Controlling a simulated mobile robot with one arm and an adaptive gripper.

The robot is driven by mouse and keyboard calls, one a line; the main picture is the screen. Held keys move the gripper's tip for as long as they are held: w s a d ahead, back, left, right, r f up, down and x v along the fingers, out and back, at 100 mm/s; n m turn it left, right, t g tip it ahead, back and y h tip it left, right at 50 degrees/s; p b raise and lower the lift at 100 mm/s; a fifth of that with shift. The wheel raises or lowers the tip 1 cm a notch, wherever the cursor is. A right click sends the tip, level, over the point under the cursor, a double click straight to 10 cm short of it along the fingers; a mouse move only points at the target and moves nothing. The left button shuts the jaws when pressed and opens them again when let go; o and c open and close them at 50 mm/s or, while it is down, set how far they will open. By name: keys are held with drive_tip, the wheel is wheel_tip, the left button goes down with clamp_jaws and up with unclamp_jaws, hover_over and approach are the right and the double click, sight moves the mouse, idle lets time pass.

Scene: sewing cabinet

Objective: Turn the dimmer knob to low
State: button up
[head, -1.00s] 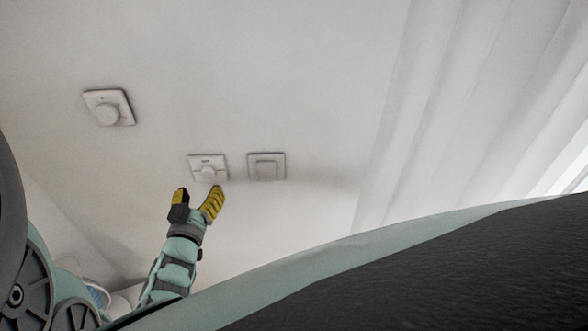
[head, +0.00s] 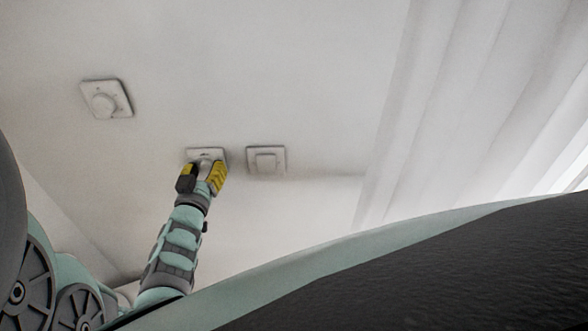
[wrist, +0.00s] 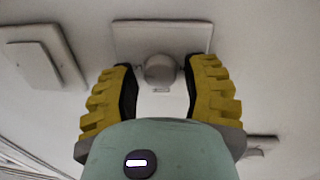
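A small round knob (wrist: 160,69) stands out from a pale square wall plate (wrist: 160,37) in the wrist view. The plate also shows in the head view (head: 205,153), where my gripper mostly hides its knob. My gripper (head: 202,174) is at this plate, with its yellow and black fingers open. In the wrist view the fingers are on both sides of the knob, with a narrow gap showing to the left and a smaller one to the right. Touch with the wall is unclear.
A flat square switch plate (head: 266,160) sits close to the right of my gripper in the head view. A pale curtain (head: 470,100) hangs further right.

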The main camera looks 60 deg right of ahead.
clamp_jaws()
drive_tip(key=shift+p, duration=0.45)
drive_tip(key=shift+o, duration=1.7)
unclamp_jaws()
drive_tip(key=v, duration=1.2)
drive_tip(key=shift+w+r, duration=0.1)
